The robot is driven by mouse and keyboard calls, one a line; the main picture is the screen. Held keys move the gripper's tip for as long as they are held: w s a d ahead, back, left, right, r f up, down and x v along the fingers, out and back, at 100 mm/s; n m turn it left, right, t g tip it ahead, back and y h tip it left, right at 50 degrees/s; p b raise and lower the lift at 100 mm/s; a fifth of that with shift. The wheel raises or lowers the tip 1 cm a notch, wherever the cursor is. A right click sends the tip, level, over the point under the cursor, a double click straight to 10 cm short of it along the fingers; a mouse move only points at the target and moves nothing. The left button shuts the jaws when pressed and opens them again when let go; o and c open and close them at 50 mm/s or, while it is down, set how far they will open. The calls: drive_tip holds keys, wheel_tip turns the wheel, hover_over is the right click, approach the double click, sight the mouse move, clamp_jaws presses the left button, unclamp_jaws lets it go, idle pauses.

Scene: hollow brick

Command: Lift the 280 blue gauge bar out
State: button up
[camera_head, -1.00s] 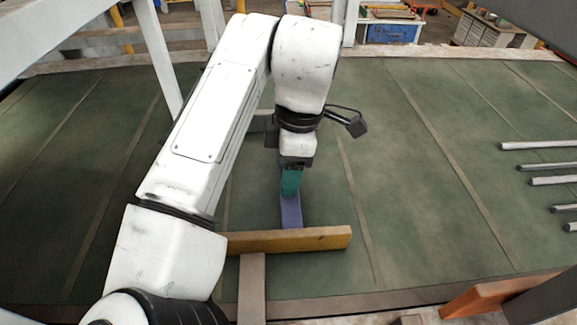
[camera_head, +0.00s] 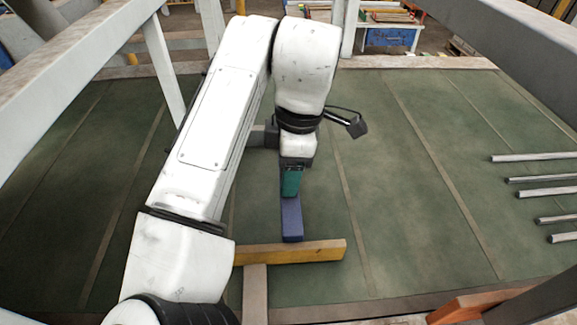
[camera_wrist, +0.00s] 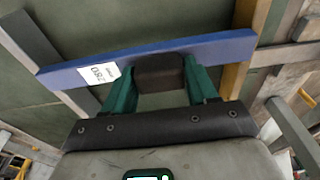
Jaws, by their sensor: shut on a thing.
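The blue gauge bar (camera_head: 292,219) points toward me in the head view, its near end close to the yellow bar. In the wrist view the blue bar (camera_wrist: 215,47) runs across the picture, with a white label reading 280 (camera_wrist: 98,73) toward its left end. My gripper (camera_head: 291,184), with green fingers, is shut on the blue bar near its middle; it also shows in the wrist view (camera_wrist: 160,75). The bar's far part is hidden behind my gripper in the head view. I cannot tell how high it is above the green surface.
A yellow bar (camera_head: 300,252) lies across the blue bar's near end, with a brown bar (camera_head: 255,290) in front of it. A grey bar (camera_wrist: 38,42) is by the other end. Several grey rods (camera_head: 540,180) lie at the right. Pale frame beams flank my arm.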

drive_tip(key=shift+r+p, duration=1.75)
drive_tip(key=shift+r, duration=0.2)
drive_tip(key=shift+a, duration=0.1)
